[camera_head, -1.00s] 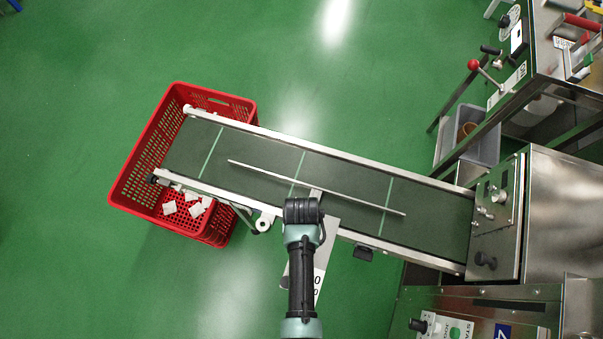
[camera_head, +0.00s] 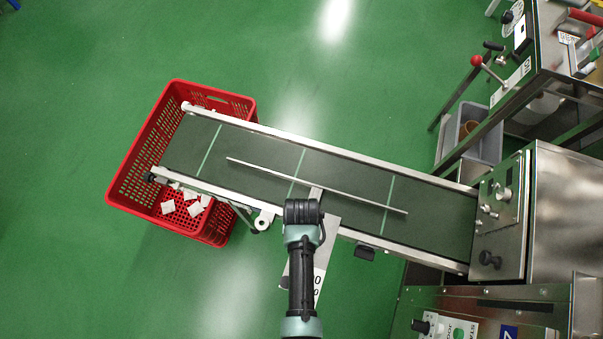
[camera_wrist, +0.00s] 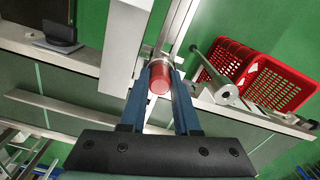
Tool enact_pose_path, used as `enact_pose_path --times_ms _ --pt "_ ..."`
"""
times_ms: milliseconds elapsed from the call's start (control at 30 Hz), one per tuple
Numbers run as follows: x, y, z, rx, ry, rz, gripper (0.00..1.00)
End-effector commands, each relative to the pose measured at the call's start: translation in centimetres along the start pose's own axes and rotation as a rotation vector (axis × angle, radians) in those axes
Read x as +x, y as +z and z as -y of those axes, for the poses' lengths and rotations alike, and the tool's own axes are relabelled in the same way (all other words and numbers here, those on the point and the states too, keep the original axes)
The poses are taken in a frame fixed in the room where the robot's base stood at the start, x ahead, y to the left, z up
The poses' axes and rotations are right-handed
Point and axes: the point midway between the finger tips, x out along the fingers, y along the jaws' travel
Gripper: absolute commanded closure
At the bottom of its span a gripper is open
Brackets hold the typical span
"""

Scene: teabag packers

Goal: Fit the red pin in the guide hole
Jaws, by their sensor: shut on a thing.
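The red pin (camera_wrist: 159,80) shows in the wrist view, its rounded red end towards the camera. My gripper (camera_wrist: 161,88) is shut on it, one blue finger on each side. A silvery collar or metal part shows just beyond the red end, against a narrow metal bar (camera_wrist: 183,28). The guide hole cannot be made out, so I cannot tell whether the pin's far end is in it. In the head view my arm covers the gripper and pin, over the near side rail of the conveyor.
The conveyor (camera_head: 440,210) carries a long thin rail (camera_head: 335,188) along its belt. A red crate (camera_head: 135,165) with white teabags stands under its left end. A steel machine (camera_head: 560,215) stands at the right end. Open green floor lies left and behind.

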Motion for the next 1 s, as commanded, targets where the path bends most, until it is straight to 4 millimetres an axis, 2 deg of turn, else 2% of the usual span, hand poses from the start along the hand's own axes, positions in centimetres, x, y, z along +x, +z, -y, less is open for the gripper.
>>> enact_pose_path --times_ms 33,200,500,633,767,1000 --pt "0.1 0.0 0.0 0.0 0.0 -0.001 0.66" --pt "0.0 0.0 0.0 0.0 0.0 -0.001 0.36" --pt "0.0 0.0 0.0 0.0 0.0 0.0 0.35" --pt "-0.8 0.0 0.0 0.0 0.0 -0.002 0.35" --pt "-2.8 -0.1 0.0 0.0 0.0 -0.003 0.35" --pt "-7.8 -0.1 0.0 0.0 0.0 -0.005 0.35"
